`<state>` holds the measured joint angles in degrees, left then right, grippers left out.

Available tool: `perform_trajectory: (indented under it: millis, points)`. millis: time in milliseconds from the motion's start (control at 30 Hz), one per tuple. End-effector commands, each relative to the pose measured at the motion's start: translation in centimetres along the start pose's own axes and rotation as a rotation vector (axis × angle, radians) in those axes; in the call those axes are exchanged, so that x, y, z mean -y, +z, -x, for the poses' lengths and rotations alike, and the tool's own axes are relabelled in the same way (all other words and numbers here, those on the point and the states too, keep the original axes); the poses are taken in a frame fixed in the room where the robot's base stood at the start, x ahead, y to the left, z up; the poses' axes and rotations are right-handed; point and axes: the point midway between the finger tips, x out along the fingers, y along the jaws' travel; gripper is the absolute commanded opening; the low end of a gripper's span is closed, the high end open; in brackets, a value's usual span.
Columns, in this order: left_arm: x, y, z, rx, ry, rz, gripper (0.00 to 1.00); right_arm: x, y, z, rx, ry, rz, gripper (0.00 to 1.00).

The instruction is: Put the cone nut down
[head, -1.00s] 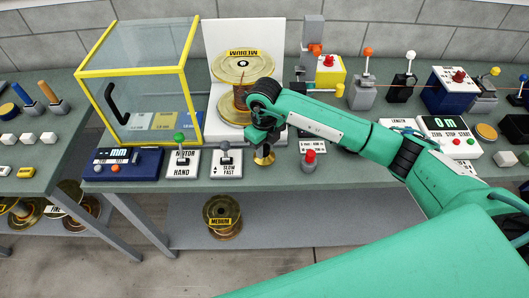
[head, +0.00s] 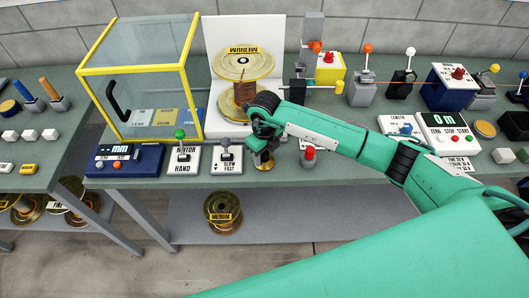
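The brass cone nut (head: 264,164) is at the front of the bench, below my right gripper (head: 263,152). The gripper hides its upper part. My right gripper is around the top of the nut and looks shut on it, though the fingertips are small and dark. The nut is at or just above the bench top; I cannot tell if it touches. The large copper-wound spool marked MEDIUM (head: 243,66) stands against the white panel behind the gripper. My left gripper is not in view.
The grey lever box marked SLOW/FAST (head: 227,160) is just left of the nut. A red-button box (head: 309,156) is close on the right. A yellow-framed clear guard (head: 140,75) stands at the left. Another MEDIUM spool (head: 222,212) lies on the lower shelf.

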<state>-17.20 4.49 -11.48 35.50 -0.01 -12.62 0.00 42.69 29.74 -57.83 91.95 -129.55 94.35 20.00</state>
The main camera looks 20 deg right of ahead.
Motion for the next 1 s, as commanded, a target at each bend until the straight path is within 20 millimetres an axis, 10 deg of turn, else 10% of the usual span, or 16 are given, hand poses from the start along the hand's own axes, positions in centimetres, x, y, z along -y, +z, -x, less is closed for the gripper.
perform_trajectory:
  millis: [300, 1000]
  points:
    - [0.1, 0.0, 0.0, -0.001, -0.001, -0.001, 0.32, 0.0, 0.1, 0.8, 0.003, 0.0, 0.0, 0.5]
    - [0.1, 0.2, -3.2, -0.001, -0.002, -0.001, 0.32, 0.0, 0.0, 12.2, 0.0, -0.001, 0.001, 0.5]
